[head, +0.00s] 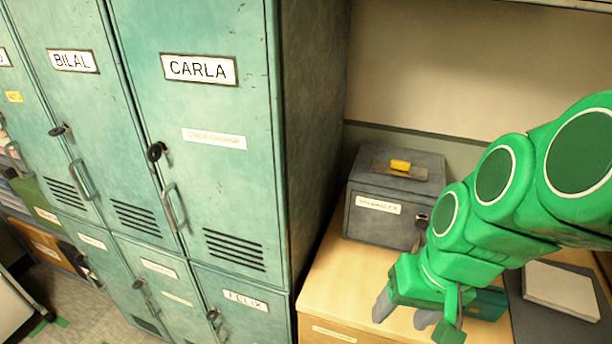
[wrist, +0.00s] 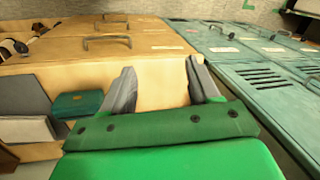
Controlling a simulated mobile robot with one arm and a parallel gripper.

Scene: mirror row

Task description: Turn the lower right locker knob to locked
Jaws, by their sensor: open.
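The lower right locker (head: 250,308), labelled FELIX, is a teal metal door at the bottom of the bank. Its dark knob (head: 213,315) sits near the door's left edge, close to the bottom of the head view. The knob's exact angle is too small to tell. My gripper (head: 404,312) is to the right of the lockers, over the wooden cabinet, apart from the knob. Its two grey fingers are spread with nothing between them, as the wrist view also shows (wrist: 160,88). Teal lockers (wrist: 262,75) fill the right of the wrist view.
Upper lockers CARLA (head: 225,120) and BILAL (head: 85,110) have knobs and handles. A grey metal box (head: 385,225) stands on the wooden cabinet (head: 335,285). A white paper stack (head: 560,290) lies at right. The wooden cabinet's front has protruding handles (wrist: 107,40).

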